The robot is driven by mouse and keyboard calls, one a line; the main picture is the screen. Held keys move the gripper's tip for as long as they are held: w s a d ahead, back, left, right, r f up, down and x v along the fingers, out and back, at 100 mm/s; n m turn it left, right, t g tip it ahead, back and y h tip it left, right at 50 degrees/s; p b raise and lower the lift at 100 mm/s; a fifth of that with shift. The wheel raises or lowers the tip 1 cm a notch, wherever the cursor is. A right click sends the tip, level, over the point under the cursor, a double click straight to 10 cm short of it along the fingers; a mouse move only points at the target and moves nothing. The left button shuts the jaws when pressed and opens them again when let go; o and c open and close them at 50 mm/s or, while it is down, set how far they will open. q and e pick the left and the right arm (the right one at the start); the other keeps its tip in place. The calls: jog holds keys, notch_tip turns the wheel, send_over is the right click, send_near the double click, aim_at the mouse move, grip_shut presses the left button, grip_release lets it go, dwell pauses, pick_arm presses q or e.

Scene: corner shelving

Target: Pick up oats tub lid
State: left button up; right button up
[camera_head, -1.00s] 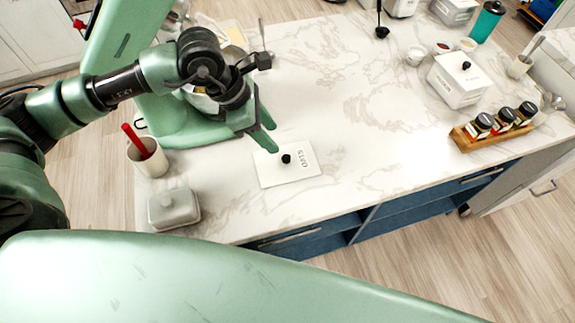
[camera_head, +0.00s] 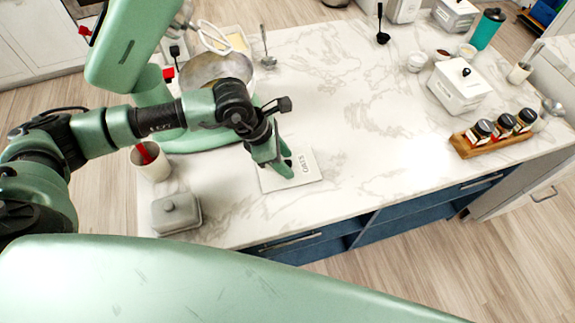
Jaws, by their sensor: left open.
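The oats tub lid (camera_head: 303,174) is a flat white rectangle marked "OATS", lying on the marble counter near its front edge. Its black knob is mostly hidden by my left gripper (camera_head: 284,168). My left gripper points down over the left part of the lid, open, with its fingers at the knob. I cannot tell whether the fingers touch the knob or the lid. My right gripper is not in view.
A grey butter dish (camera_head: 176,213) and a cream crock (camera_head: 152,163) with a red-handled tool stand left of the lid. A mixer bowl (camera_head: 214,70) is behind my arm. A white lidded tub (camera_head: 459,87) and spice rack (camera_head: 492,141) stand right. The counter's middle is clear.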

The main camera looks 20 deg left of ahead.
pick_arm(q)
grip_shut()
jog(key=shift+r, duration=0.15)
